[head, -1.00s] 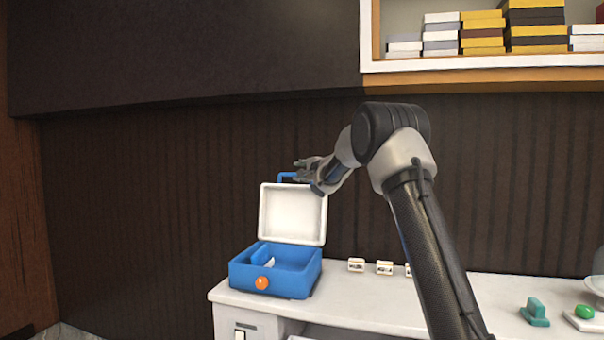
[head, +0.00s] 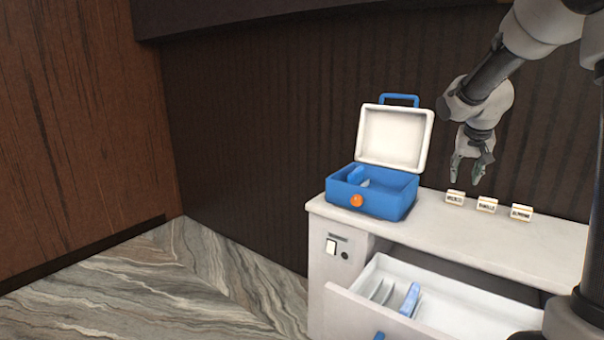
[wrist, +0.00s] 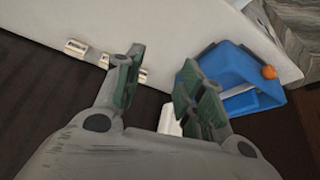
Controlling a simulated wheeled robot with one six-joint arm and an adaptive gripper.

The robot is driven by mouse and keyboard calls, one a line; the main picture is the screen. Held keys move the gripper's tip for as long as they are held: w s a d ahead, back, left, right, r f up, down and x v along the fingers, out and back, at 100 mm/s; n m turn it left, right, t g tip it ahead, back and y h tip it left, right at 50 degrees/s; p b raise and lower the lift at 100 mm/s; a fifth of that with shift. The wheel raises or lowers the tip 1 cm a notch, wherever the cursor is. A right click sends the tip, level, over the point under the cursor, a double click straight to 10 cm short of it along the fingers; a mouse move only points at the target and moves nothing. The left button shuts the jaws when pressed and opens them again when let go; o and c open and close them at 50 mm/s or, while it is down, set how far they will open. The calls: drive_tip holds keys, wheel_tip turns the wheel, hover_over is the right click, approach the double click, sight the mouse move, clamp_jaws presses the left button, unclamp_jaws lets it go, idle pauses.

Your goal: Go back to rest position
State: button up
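My gripper (head: 468,170) hangs fingers down above the back of the counter, to the right of the open blue box. In the wrist view my gripper (wrist: 160,90) shows its two green-padded fingers apart with nothing between them. The blue box (head: 388,203) has its white-lined lid (head: 393,137) standing up and open, with a blue handle on top. An orange knob is on its front, and small blue and white things lie inside.
Several small labels, one of them (head: 487,205), stand on the white counter (head: 455,235) near my gripper. A drawer (head: 455,305) below is pulled out, with a blue item and grey dividers inside. Marbled floor (head: 190,285) is clear at the left.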

drive_tip(key=s+a+r+n+y, duration=0.1)
drive_tip(key=s+a, duration=0.3)
drive_tip(key=s, duration=1.3)
drive_tip(key=s+a+r+n+y, duration=0.1)
drive_tip(key=s+a+n, duration=0.2)
drive_tip(key=s, duration=1.4)
drive_tip(key=shift+a+n+g, duration=0.3)
drive_tip(key=shift+a+g, duration=0.1)
drive_tip(key=shift+a, duration=0.4)
